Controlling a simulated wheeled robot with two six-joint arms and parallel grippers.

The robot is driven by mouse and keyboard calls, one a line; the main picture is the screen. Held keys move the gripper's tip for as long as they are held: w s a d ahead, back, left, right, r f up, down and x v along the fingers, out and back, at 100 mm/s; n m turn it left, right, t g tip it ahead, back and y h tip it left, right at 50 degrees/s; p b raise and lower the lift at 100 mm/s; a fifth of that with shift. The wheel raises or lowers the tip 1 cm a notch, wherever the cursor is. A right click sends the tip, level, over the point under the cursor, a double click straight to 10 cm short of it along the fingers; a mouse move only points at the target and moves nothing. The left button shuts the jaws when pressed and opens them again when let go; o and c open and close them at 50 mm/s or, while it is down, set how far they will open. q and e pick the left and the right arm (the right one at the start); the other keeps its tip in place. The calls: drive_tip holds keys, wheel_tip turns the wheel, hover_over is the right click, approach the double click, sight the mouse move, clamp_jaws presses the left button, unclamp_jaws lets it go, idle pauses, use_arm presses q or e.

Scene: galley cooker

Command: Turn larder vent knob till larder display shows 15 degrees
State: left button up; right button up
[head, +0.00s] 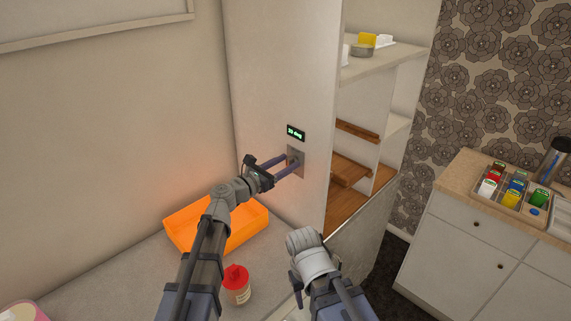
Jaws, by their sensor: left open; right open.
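The larder display (296,132) is a small black panel with green digits on the side wall of the tall larder cabinet. It seems to read 20 deg, but the digits are too small to be sure. Below it is the larder vent knob on a square grey plate (299,154). My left gripper (291,164) is open, its two blue fingers reaching to the plate on either side of the knob. The fingers partly hide the knob, and I cannot tell whether they touch it. My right gripper (297,284) is low in front of the cabinet, open and mostly hidden by its own wrist.
An orange tray (184,237) and a red-capped jar (237,287) stand on the counter below my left arm. The larder's open shelves (385,58) hold small items. A drawer unit (465,228) with colourful jars stands at right; dark floor lies between.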

use_arm(q)
drive_tip(key=shift+c, duration=0.2)
clamp_jaws()
idle(0.3)
drive_tip(key=shift+s, duration=0.1)
drive_tip(key=m, duration=0.4)
drive_tip(key=shift+s+d, duration=0.2)
drive_tip(key=shift+d, duration=0.05)
drive_tip(key=shift+s+d+f+m+b, duration=0.1)
drive_tip(key=shift+f+m+b, duration=0.15)
drive_tip(key=shift+m, duration=2)
drive_tip(key=shift+s+d+f+m+b, duration=0.1)
drive_tip(key=shift+f+m+b, duration=0.15)
drive_tip(key=shift+m, duration=2.05)
drive_tip(key=shift+s+d+f+m+b, duration=0.15)
drive_tip(key=shift+m+b, duration=0.1)
drive_tip(key=shift+m, duration=2)
drive_tip(key=shift+w+a, duration=0.1)
drive_tip(key=shift+w, duration=0.05)
